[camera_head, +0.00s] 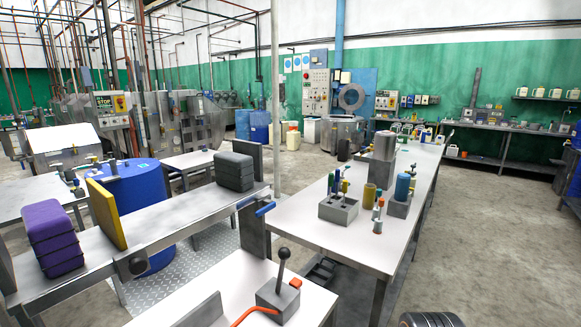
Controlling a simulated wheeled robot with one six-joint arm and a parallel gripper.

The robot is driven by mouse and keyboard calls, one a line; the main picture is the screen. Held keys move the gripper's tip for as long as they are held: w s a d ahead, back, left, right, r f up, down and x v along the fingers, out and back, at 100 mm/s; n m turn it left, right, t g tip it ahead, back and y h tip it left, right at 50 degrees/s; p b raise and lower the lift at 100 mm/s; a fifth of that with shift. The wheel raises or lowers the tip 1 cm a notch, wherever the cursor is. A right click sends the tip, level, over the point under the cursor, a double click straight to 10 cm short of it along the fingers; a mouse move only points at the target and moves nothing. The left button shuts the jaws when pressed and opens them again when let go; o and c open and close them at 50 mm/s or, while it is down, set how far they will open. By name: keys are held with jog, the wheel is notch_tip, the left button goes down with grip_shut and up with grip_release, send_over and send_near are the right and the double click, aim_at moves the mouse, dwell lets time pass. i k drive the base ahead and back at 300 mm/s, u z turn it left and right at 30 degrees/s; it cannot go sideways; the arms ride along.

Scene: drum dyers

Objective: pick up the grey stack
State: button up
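The grey stack (233,172) is a dark grey block of several soft-edged layers. It sits upright on the right part of a long metal bench (165,232), in the left half of the view. An upright dark grey plate (251,156) stands right behind it and partly shows past its top and right side. I cannot tell whether they touch. My gripper does not show clearly in this view.
A purple stack (52,238) and an upright yellow plate (106,214) stand further left on the bench. A blue drum (138,187) is behind it. A white table with a lever box (278,300) is in front. A long table (345,240) holds bottles.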

aim_at(232, 169)
jog(key=z, duration=0.4)
jog(key=i, duration=0.9)
jog(key=u, duration=1.4)
